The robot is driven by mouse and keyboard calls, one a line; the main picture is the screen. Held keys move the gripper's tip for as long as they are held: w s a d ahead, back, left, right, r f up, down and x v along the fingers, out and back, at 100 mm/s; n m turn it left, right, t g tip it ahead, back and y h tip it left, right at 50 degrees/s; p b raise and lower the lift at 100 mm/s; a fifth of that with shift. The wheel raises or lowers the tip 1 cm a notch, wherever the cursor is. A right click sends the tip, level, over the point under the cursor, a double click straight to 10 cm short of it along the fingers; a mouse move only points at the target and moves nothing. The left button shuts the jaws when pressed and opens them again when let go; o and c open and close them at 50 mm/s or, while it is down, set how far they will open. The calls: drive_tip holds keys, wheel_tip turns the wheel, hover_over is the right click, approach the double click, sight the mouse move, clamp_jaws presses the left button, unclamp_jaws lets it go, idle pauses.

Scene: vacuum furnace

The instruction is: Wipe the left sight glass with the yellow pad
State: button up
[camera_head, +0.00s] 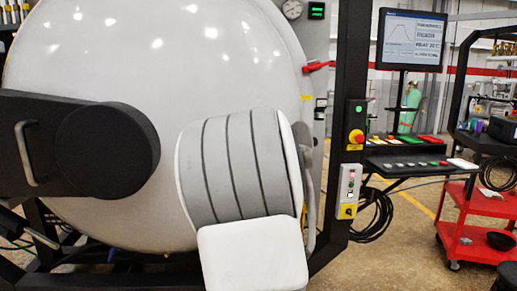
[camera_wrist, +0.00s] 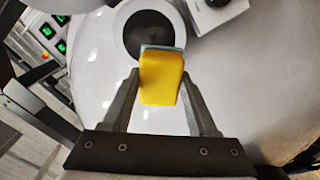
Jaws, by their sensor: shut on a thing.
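In the wrist view my gripper (camera_wrist: 160,82) is shut on the yellow pad (camera_wrist: 161,80), a block with a thin light-blue layer at its far end. Beyond the pad is a round dark sight glass (camera_wrist: 147,27) in a pale ring on the white furnace shell. The pad's far end overlaps the lower part of the dark glass in the picture. I cannot tell whether they touch, or whether this is the left glass. In the head view my grey and white arm stands before the furnace, and my gripper, the pad and the glass cannot be seen.
The white furnace (camera_head: 215,60) fills the left and centre. A black hinge arm with a grip handle (camera_head: 27,153) crosses its left side. A grey fitting (camera_wrist: 213,12) sits right of the glass. A control post, a monitor (camera_head: 412,40) and a red cart (camera_head: 480,235) stand right.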

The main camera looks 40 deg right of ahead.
drive_tip(key=shift+s, duration=0.1)
drive_tip(key=b+v, duration=0.2)
drive_tip(key=v, duration=0.1)
idle(0.5)
idle(0.6)
drive_tip(key=w+a+f+n+t+y, duration=0.1)
drive_tip(key=w+a+f+n+y, duration=0.2)
drive_tip(key=a+f, duration=0.4)
drive_tip(key=w+a+f+t+y, duration=0.15)
drive_tip(key=w+a+f, duration=0.35)
drive_tip(key=a, duration=0.5)
drive_tip(key=s+a+f+n+y, duration=0.2)
drive_tip(key=a+f+y, duration=0.1)
drive_tip(key=a+f, duration=0.45)
drive_tip(key=s+a+f+n+y, duration=0.1)
drive_tip(key=s+a+f+y, duration=0.1)
drive_tip(key=a+f, duration=0.55)
wheel_tip(320, 180, up, 15)
drive_tip(key=a+p, duration=0.1)
drive_tip(key=p, duration=1.2)
drive_tip(key=shift+a+r, duration=0.2)
drive_tip(key=shift+a, duration=0.1)
